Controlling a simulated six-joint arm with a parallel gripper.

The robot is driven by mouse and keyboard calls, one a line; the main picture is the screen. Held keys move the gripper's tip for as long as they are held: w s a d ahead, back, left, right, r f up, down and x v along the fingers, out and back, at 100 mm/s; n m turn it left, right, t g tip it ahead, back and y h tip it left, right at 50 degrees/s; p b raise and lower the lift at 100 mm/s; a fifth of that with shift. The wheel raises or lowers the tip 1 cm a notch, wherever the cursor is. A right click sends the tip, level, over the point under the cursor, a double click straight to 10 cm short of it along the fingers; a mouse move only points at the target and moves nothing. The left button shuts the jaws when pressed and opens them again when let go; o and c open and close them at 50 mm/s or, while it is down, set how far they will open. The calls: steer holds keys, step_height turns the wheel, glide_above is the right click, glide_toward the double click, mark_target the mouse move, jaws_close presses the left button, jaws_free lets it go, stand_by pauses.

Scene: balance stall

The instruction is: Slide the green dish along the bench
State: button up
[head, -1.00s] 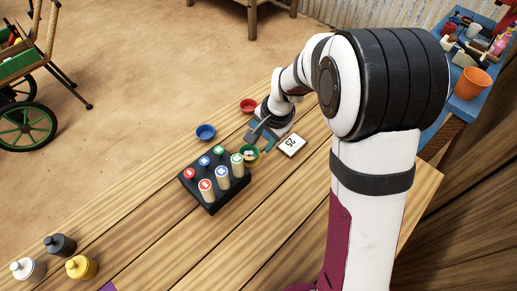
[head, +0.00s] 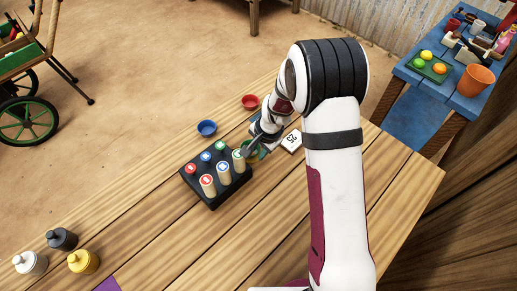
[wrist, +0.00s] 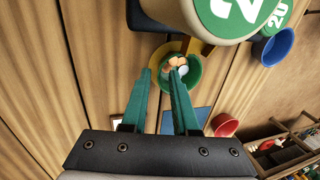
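The green dish (wrist: 195,68) holds a few small pale and orange pieces. In the head view the green dish (head: 262,153) is mostly hidden by my wrist and fingers, beside the black rack. My gripper (wrist: 161,70) is low over the bench with its two teal fingers apart. In the wrist view the right finger overlaps the dish, and the left finger lies to the dish's left. I cannot tell whether either finger touches it. My gripper (head: 250,149) also shows in the head view, at the rack's right corner.
The black rack (head: 213,203) with several topped cylinders stands close on the left. A blue dish (head: 207,128) and a red dish (head: 250,101) sit behind. A white numbered card (head: 292,141) lies to the right.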

jaws_close()
stand_by(1.2)
